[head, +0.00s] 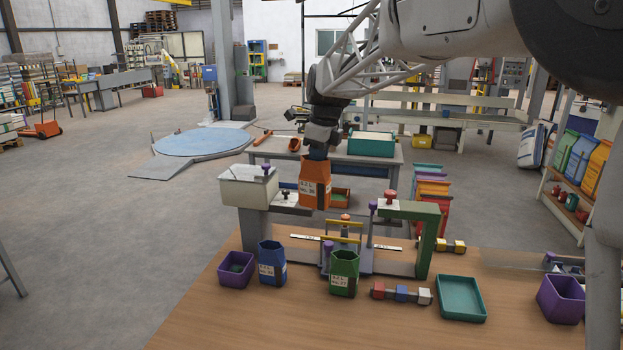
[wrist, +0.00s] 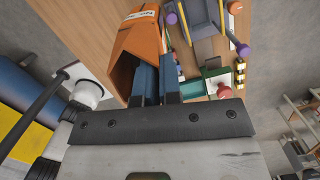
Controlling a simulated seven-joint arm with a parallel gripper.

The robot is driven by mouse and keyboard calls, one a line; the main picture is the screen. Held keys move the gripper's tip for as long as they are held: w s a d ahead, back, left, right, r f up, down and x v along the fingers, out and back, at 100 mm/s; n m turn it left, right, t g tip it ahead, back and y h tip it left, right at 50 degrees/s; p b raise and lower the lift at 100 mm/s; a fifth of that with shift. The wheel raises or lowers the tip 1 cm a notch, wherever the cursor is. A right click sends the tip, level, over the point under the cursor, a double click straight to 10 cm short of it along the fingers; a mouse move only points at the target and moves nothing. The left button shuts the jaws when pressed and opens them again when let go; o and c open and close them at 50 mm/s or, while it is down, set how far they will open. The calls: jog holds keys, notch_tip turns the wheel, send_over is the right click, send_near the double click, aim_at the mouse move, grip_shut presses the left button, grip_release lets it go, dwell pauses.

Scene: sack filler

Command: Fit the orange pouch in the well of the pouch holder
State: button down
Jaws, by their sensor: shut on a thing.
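The orange pouch (head: 314,186), with a white label and an open top, hangs upright from my gripper (head: 317,156) in the head view. In the wrist view the pouch (wrist: 137,42) is at the upper middle, and the blue fingers of my gripper (wrist: 158,72) are shut on its wall near the mouth. What looks like the pouch holder (head: 345,248), a grey fixture with yellow bars and purple-topped posts, stands on the wooden bench. The pouch appears above it and to its left. The holder shows partly in the wrist view (wrist: 203,18); its well cannot be made out.
A blue pouch (head: 272,264) and a green pouch (head: 344,273) stand in front of the holder. A white box on a grey post (head: 248,188) is to the left, a green arch (head: 427,238) to the right. A teal tray (head: 461,298) and purple bins (head: 561,298) are also on the bench.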

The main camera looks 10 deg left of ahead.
jog(key=w+d+r, duration=0.2)
jog(key=w+r, duration=0.1)
jog(key=w+d+f+n, duration=0.1)
jog(key=w+d+f, duration=0.1)
jog(key=f, duration=0.6)
jog(key=w+d+f+n, duration=0.1)
jog(key=w+d+f, duration=0.1)
jog(key=w+f, duration=0.3)
notch_tip(320, 180, down, 4)
jog(key=shift+w+r, duration=0.1)
jog(key=shift+w, duration=0.1)
jog(key=shift+f, duration=4.9)
jog(key=c, duration=1.2)
grip_release()
